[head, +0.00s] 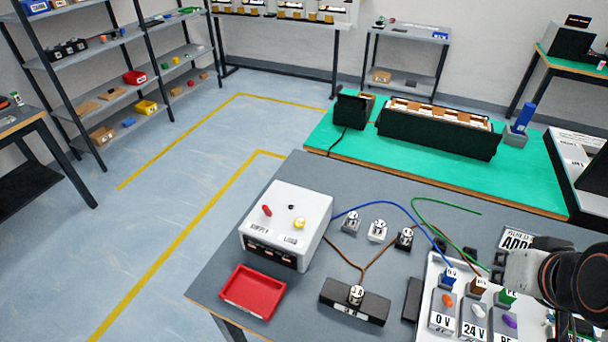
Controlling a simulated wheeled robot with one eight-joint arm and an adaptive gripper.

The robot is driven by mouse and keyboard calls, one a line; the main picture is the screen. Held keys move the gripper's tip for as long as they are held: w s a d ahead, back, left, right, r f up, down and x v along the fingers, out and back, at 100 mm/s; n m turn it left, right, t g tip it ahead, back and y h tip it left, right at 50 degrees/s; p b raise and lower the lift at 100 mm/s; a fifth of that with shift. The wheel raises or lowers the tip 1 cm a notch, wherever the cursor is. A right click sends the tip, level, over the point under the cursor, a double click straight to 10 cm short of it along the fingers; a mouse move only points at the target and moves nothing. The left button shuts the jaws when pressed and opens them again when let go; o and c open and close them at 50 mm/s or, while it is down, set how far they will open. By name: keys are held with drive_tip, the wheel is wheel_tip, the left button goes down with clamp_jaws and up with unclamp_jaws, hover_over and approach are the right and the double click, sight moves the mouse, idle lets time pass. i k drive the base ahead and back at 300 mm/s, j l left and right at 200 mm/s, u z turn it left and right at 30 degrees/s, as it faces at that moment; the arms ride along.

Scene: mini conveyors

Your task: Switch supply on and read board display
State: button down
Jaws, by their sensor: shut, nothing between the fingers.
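The white supply box (313,215) stands at the left of the grey table. Its top carries a red control (267,211) over the word SUPPLY and a yellow control (299,223) over LOAD. I cannot tell their switch positions. A pale terminal board (433,270) at lower right has labels 0 V, 24 V and a partly hidden PE. No readable display shows on it. My arm covers its right part. My gripper (570,328) seems to be the dark part under the wrist at the lower right edge, partly hidden and far from the supply box.
Brown, blue and green wires run between the box, a black block (370,305) and the board. A red tray (252,291) lies in front of the box. Several small connectors stand behind the block. A green bench (430,172) with black equipment is behind. Open floor lies left.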

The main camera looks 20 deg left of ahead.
sight(267, 210)
drive_tip(key=i+l+u, duration=0.1)
drive_tip(key=u, duration=2.1)
